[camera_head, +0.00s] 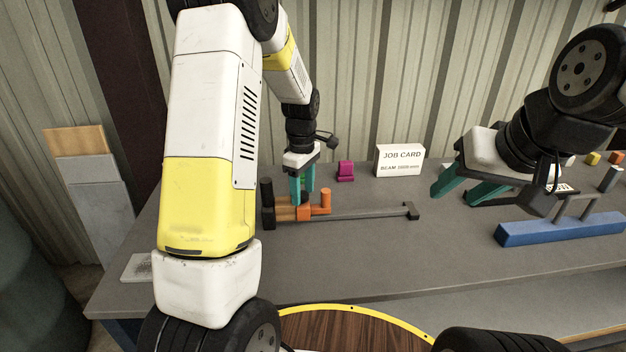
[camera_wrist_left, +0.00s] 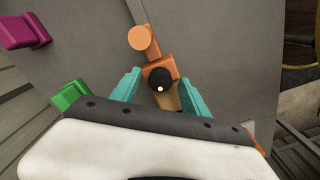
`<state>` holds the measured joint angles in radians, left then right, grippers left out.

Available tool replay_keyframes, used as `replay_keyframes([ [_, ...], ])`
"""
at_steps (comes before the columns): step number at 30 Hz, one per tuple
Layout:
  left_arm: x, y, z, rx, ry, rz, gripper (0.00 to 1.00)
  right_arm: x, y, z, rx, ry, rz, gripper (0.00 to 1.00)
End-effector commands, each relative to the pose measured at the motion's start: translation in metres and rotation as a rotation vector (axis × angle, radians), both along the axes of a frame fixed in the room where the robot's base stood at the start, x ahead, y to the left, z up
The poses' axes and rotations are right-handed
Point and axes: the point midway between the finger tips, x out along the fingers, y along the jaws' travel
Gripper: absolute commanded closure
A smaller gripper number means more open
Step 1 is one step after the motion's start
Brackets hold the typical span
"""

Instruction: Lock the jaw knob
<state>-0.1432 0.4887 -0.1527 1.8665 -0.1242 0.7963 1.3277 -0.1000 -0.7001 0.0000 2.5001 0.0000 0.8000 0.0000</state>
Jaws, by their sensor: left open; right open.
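A bar clamp lies on the grey bench, with a long grey bar (camera_head: 365,214) and an orange jaw (camera_head: 304,213) carrying an upright orange peg (camera_head: 325,200). The peg's round top (camera_wrist_left: 139,38) shows in the left wrist view. There a round black knob (camera_wrist_left: 160,78) with a white dot sits on the orange jaw. My left gripper (camera_head: 303,194) is open and points down over the jaw. Its teal fingers (camera_wrist_left: 158,88) stand either side of the black knob; I cannot tell whether they touch it. In the head view the fingers hide the knob. My right gripper (camera_head: 462,191) is open and empty above the bench.
A magenta block (camera_head: 345,171) and a white job card (camera_head: 400,160) stand behind the clamp. A green block (camera_wrist_left: 72,95) is near my left gripper. A blue handled tool (camera_head: 560,228) lies at the right, with small blocks behind it. The bench front centre is clear.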

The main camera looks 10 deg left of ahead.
Motion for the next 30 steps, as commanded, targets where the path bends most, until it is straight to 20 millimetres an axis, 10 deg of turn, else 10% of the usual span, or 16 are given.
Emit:
replay_keyframes([
  [6, 0.0000, -0.0001, -0.0003, 0.000, 0.000, 0.000, 0.48, 0.0000, 0.0000, 0.0000, 0.000, 0.000, 0.000, 0.54],
  [14, 0.0000, -0.0001, -0.0001, 0.000, 0.000, 0.000, 1.00, 0.0000, 0.0000, 0.0000, 0.000, 0.000, 0.000, 0.54],
  [30, -0.0001, 0.0000, 0.0002, 0.000, -0.001, -0.139, 1.00, 0.0000, 0.0000, 0.0000, 0.000, 0.000, 0.000, 0.54],
])
